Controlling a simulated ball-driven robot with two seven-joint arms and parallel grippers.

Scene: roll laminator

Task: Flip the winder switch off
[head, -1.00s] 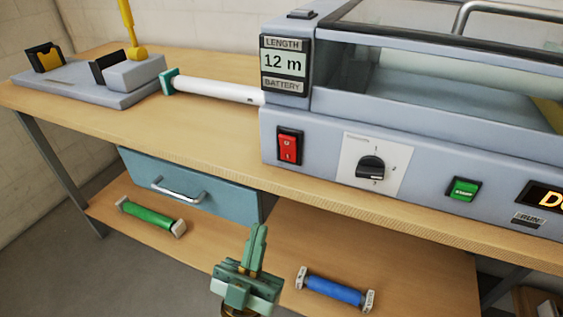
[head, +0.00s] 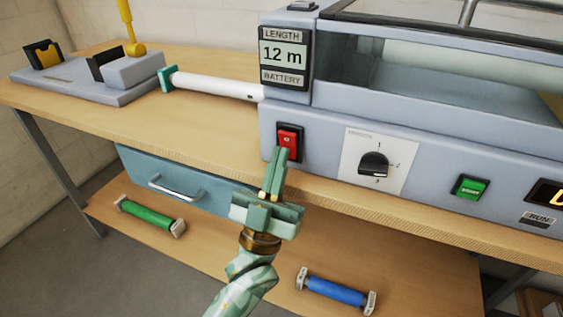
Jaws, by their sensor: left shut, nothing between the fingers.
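A red rocker switch (head: 289,138) in a black frame sits at the left end of the grey laminator's front panel (head: 327,140). No label on it reads "winder". My left gripper (head: 281,153) is shut and empty, with its fingertips pointing up at the lower part of the red rocker and covering some of it. I cannot tell whether the fingertips touch it. A small dark switch or cap (head: 303,6) sits on top of the display housing, cut by the picture's upper edge. My right gripper is not in view.
Right of the rocker are a black dial (head: 373,164) and a green start button (head: 470,187). The display (head: 284,56) reads 12 m. A white roll (head: 215,86) lies on the bench (head: 190,124). A green roll (head: 150,216) and a blue roll (head: 336,291) lie on the lower shelf.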

